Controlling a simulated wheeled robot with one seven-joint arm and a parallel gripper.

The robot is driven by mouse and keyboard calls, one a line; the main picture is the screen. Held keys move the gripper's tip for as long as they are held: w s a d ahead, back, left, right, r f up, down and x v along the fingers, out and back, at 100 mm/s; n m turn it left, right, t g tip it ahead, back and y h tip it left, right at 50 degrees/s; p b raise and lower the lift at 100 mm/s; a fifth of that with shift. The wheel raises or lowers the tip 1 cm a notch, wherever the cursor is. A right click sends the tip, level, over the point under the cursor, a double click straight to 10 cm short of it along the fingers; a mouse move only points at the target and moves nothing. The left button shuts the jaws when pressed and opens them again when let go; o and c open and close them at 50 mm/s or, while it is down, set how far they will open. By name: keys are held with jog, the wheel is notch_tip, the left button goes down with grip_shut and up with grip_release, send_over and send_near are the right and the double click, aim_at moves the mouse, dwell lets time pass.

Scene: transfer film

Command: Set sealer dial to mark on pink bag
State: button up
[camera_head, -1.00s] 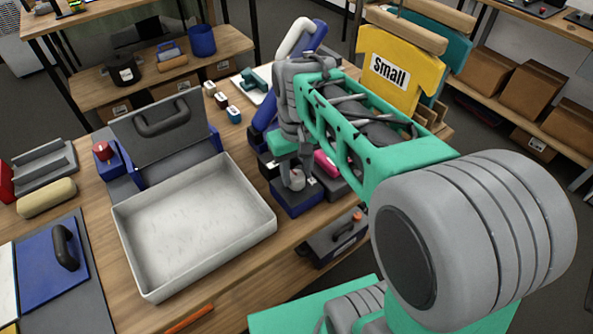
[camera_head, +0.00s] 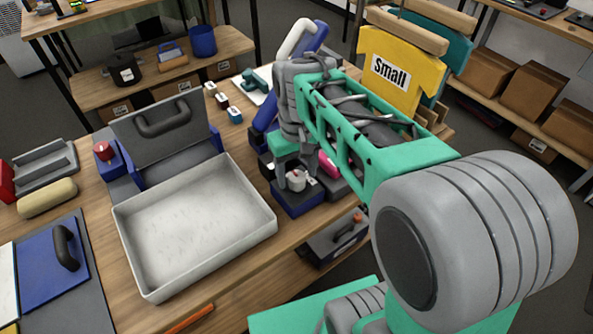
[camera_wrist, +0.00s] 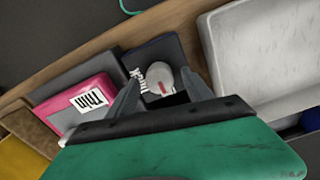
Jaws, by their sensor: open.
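The pink bag (camera_wrist: 85,101), with a label reading "Thin", lies left of the dial in the wrist view. In the head view my arm partly hides the pink bag (camera_head: 329,164).
A white tray (camera_head: 150,283) stands left of the dial box, in front of the open press-like machine (camera_head: 160,120). Small cubes (camera_head: 222,100) sit behind. A yellow "Small" shirt shape (camera_head: 400,75) hangs behind my arm. A grey box (camera_head: 335,243) sits below the table edge.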

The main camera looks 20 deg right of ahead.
aim_at(297, 176)
notch_tip(297, 176, up, 8)
jog(key=shift+f+b, duration=0.1)
jog(key=shift+b, duration=0.2)
jog(key=s+f+t, duration=0.1)
jog(key=s+f, duration=0.2)
jog(key=s+f+m+t, duration=0.1)
jog(key=s+f+t, duration=0.1)
jog(key=s+f, duration=0.2)
jog(key=shift+a+f, duration=0.1)
jog(key=shift+f, duration=0.05)
jog(key=shift+s+f, duration=0.1)
jog(key=shift+f, duration=0.15)
dwell(0.6)
jog(key=shift+c, duration=0.6)
